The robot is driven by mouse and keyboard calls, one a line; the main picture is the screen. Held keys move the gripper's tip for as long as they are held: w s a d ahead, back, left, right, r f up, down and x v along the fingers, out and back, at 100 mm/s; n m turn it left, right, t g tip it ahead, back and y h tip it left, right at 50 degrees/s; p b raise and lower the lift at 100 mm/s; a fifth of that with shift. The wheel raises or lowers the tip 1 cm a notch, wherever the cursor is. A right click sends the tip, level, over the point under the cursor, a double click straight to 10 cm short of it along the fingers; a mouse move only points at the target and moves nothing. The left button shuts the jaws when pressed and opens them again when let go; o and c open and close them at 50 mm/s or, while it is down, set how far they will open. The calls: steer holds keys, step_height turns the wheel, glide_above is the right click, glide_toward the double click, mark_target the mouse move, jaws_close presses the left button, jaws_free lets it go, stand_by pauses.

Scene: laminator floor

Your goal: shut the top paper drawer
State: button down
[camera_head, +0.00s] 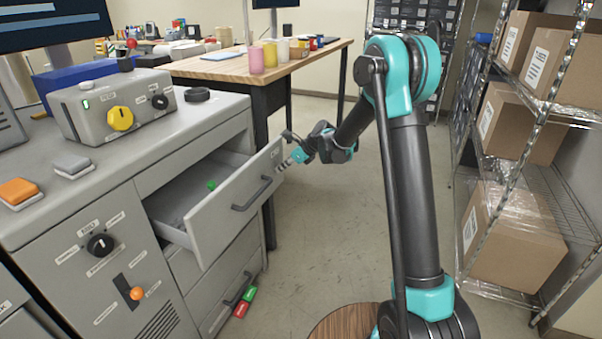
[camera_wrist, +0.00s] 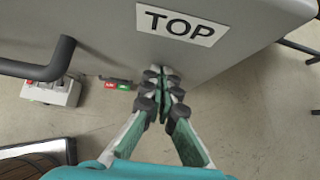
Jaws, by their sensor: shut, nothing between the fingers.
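The top paper drawer (camera_head: 228,216) is grey and stands pulled out of the grey cabinet in the head view. A small green thing lies inside it. Its front carries a dark bar handle (camera_head: 252,193), which also shows at the left of the wrist view (camera_wrist: 40,68). A label reading TOP (camera_wrist: 181,25) is on the drawer front in the wrist view. My gripper (camera_head: 284,165) is shut and empty, with its fingertips close to the drawer front near its far end, right of the handle. In the wrist view the fingertips (camera_wrist: 161,72) sit just below the label; I cannot tell whether they touch.
A lower drawer with a handle (camera_head: 238,290) is below. A red and green object (camera_head: 245,301) lies near it. A control box with a yellow knob (camera_head: 120,118) stands on the cabinet. A wooden table (camera_head: 215,68) is behind; shelves with cartons (camera_head: 510,225) stand at right. Floor between is clear.

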glide_toward(245, 158)
steer(key=a+f, duration=0.1)
steer(key=s+a+f, duration=0.1)
steer(key=a+f, duration=0.3)
steer(key=shift+s, duration=0.3)
steer(key=shift+a+r, duration=0.15)
steer(key=shift+a, duration=0.1)
